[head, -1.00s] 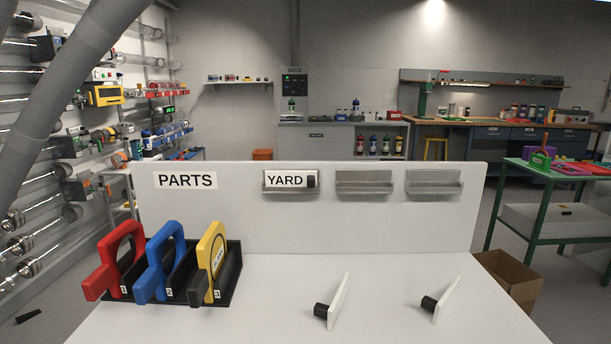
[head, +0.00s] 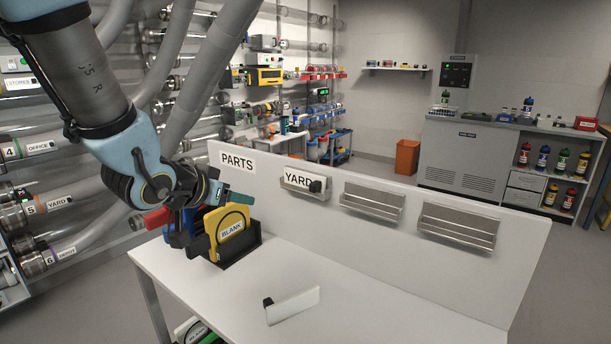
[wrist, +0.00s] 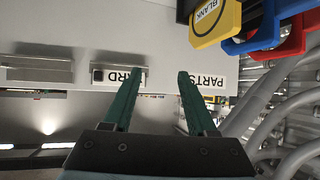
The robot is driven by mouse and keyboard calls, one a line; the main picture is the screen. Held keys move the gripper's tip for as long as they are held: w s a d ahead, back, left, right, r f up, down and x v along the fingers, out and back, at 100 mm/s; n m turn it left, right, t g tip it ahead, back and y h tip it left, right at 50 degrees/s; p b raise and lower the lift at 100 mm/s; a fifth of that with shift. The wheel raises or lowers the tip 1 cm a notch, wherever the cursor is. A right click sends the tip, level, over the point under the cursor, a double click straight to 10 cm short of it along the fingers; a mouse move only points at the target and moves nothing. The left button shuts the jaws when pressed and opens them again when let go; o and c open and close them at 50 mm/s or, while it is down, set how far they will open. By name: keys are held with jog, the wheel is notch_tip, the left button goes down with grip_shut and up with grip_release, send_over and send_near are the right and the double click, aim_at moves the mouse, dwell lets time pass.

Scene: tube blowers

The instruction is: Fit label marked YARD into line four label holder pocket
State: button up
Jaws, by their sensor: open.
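The YARD label (head: 297,182), white with a black knob, sits in the leftmost metal holder on the white PARTS board. The wrist view shows it upside down (wrist: 133,75), partly covered by a teal finger. My gripper (head: 230,191) is open and empty, in front of the board near the PARTS sign. The wrist view shows its two fingers (wrist: 160,73) apart, one over the YARD label's edge and one by the PARTS sign. On the left wall, line 4 (head: 12,152) carries a label reading OFFICE (head: 38,148); line 5 below carries a YARD label (head: 60,202).
A black rack holds red, blue and yellow (head: 228,236) handled pieces close under my gripper; the yellow reads BLANK. A loose white label (head: 292,306) with a black knob lies on the white table. Two empty holders (head: 372,203) (head: 458,227) are on the board. Grey hoses crowd the left.

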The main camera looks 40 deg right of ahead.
aim_at(312, 186)
jog(key=s+d+r+m+g+h, duration=0.3)
jog(key=s+d+r, duration=0.1)
jog(key=s+d, duration=0.35)
jog(key=p+x, duration=0.1)
jog(key=x, duration=0.3)
jog(key=shift+w+d+f+p, duration=0.15)
jog(key=shift+d+f+p, duration=0.05)
jog(key=shift+f+p, duration=0.15)
jog(key=shift+t, duration=0.3)
jog(key=shift+p+x, duration=1.15)
jog(key=shift+x, duration=1.55)
jog(key=shift+w+a+f, duration=0.1)
jog(key=shift+f, duration=0.05)
grip_shut()
